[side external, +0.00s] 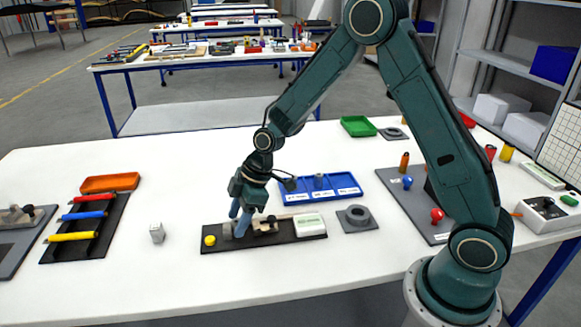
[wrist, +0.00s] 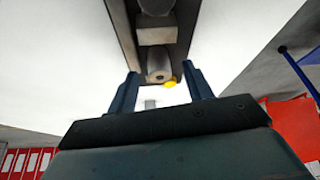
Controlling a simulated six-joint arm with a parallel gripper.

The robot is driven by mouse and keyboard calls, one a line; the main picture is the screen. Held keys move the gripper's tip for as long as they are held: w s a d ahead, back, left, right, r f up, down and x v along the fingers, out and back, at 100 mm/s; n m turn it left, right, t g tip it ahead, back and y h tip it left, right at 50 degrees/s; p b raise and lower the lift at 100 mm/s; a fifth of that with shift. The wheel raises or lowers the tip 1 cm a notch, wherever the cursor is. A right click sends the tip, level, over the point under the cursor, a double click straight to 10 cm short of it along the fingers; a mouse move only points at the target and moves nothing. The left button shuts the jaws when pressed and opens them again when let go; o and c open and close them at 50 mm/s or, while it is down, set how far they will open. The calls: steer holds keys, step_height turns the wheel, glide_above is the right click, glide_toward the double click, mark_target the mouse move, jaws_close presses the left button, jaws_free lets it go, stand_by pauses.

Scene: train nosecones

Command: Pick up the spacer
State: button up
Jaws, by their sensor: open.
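My gripper (side external: 237,226) is low over the dark fixture board (side external: 302,234) near the middle of the white table. In the wrist view my gripper (wrist: 163,76) has its two fingers apart. A short grey cylinder with a small dark hole in its end (wrist: 159,62) shows between and just beyond the fingertips, beside a grey block (wrist: 156,33). It may be the spacer; I cannot tell for sure. No contact with the fingers is visible. In the side view the fingers mostly hide this piece. A yellow knob (side external: 210,240) sits at the board's left end.
A blue tray (side external: 346,190) stands behind the board, holding a small grey cylinder. A grey block with a round ring (side external: 357,217) is at its right. A black rack (side external: 84,238) holds coloured cylinders.

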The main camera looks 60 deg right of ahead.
steer(key=shift+c, duration=0.4)
jaws_close()
steer(key=shift+r, duration=0.1)
step_height(320, 180, up, 20)
stand_by(0.7)
stand_by(0.4)
